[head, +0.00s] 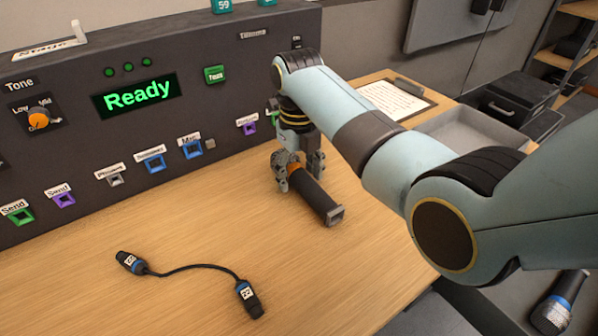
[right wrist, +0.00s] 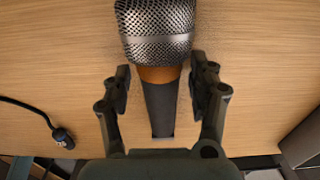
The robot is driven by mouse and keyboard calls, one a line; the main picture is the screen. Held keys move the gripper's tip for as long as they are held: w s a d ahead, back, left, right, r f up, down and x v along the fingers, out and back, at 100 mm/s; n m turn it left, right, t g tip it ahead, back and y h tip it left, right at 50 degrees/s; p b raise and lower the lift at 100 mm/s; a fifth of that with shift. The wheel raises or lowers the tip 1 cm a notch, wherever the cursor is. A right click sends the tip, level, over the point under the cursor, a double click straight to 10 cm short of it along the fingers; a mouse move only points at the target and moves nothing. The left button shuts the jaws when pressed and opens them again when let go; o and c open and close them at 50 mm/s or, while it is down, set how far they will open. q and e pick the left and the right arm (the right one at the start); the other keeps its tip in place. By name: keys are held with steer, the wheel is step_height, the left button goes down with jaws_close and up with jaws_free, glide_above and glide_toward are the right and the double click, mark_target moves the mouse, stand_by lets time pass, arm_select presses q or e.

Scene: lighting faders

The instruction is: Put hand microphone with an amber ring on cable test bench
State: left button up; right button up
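The hand microphone (head: 318,200) with an amber ring lies on the wooden top of the bench (head: 190,230), in front of the dark panel. Its handle points toward the front right; its head is partly hidden by my gripper. The right wrist view shows its mesh head, amber ring and dark handle (right wrist: 160,105). My right gripper (head: 298,176) points down over the microphone near the ring. Its fingers (right wrist: 160,80) stand on either side, with gaps to the handle, so it is open. My left gripper is not in view.
The panel (head: 75,120) has a green "Ready" display and several labelled sockets. A short cable (head: 195,267) lies at the front left of the bench. A blue-ringed microphone (head: 560,303) is at lower right. A clipboard (head: 395,98) and grey tray (head: 470,137) are behind my arm.

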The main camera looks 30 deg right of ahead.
mark_target(299, 171)
steer(key=shift+r, duration=0.3)
step_height(299, 171, up, 12)
steer(key=p, duration=0.1)
steer(key=shift+f, duration=0.15)
steer(key=shift+f, duration=0.1)
stand_by(0.5)
